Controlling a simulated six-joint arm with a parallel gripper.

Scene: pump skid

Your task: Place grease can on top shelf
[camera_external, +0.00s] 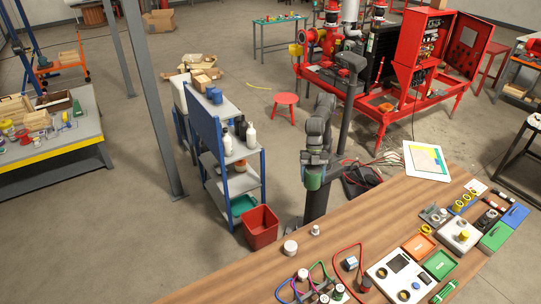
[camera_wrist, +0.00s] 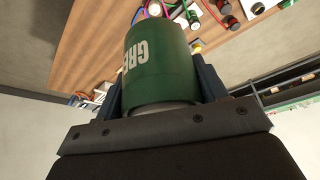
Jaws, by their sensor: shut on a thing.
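The grease can is a green cylinder with white lettering. In the wrist view the grease can (camera_wrist: 158,58) sits between the jaws of my gripper (camera_wrist: 160,92), which is shut on it. In the external view the green can (camera_external: 313,179) shows at the end of my arm, near the far edge of the wooden table. The blue shelf unit (camera_external: 208,130) stands left of my arm. My fingertips are mostly hidden in the external view.
A red bin (camera_external: 261,227) stands on the floor by the shelf. The wooden table (camera_external: 230,270) holds cables, trays and devices. A grey steel post (camera_external: 152,100) rises left of the shelf.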

